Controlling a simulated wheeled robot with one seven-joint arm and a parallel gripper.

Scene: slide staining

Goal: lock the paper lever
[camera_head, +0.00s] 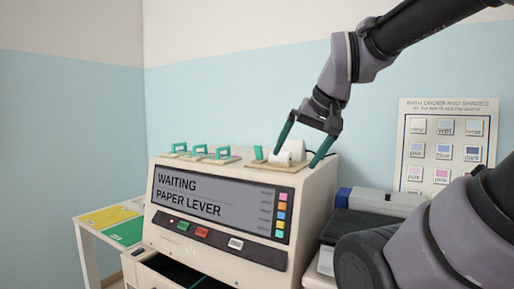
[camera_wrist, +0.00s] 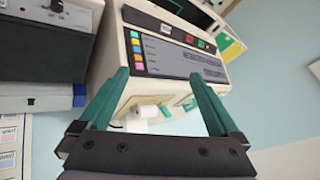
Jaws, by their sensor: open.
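The stainer machine (camera_head: 315,205) has a dark screen (camera_head: 215,203) reading "WAITING PAPER LEVER". On its top at the right is a small plate with a white paper roll (camera_head: 295,149) and a green lever (camera_head: 258,153) standing at the roll's left. In the wrist view the roll (camera_wrist: 138,117) and the green lever (camera_wrist: 165,108) show between my fingers, beyond the gripper base. My gripper (camera_head: 295,159) is open, its green fingers pointing down around the roll area, one on each side in the picture. I cannot tell whether either finger touches anything.
Several other green handles (camera_head: 198,151) stand along the machine top to the left. A grey and blue device (camera_head: 375,203) stands close at the right. A side table with yellow and green panels (camera_head: 122,232) is at the left. A chart (camera_head: 446,146) hangs on the wall.

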